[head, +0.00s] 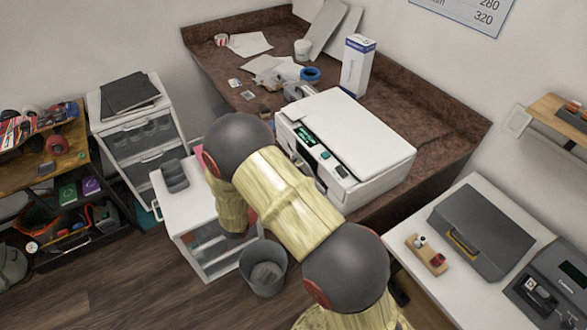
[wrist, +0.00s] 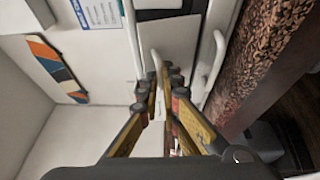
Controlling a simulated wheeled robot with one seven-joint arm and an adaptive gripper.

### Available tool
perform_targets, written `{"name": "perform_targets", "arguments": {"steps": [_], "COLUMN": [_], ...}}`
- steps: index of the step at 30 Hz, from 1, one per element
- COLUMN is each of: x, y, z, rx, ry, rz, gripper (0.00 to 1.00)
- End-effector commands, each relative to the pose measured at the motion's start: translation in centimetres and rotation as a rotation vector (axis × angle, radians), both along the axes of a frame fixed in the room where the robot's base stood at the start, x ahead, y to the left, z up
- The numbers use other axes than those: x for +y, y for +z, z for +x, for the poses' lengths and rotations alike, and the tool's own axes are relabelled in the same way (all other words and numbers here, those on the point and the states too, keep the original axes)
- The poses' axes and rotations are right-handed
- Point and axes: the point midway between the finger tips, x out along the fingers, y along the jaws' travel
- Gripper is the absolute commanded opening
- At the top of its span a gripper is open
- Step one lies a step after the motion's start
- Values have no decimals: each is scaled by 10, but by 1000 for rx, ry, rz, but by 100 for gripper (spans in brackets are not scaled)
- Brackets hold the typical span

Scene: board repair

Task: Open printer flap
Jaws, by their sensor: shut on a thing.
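The white printer (head: 350,140) sits on the brown counter, with a small green-lit display and buttons on its front. My arm crosses in front of it in the head view and hides my gripper and the lower front of the printer. How far the flap is open is unclear.
The brown counter (head: 425,125) holds papers, blue tape and a white box (head: 357,65) behind the printer. A white drawer unit (head: 190,205) and a grey bin (head: 264,270) stand below. A white table (head: 470,200) with a grey case is at right.

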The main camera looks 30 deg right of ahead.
Motion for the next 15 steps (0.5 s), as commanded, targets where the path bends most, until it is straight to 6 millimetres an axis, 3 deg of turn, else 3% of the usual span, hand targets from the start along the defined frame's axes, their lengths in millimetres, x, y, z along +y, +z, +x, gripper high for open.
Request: {"name": "perform_targets", "arguments": {"steps": [15], "x": [14], "y": [-38], "z": [0], "rx": [1], "ry": [0], "rz": [15], "gripper": [0]}}
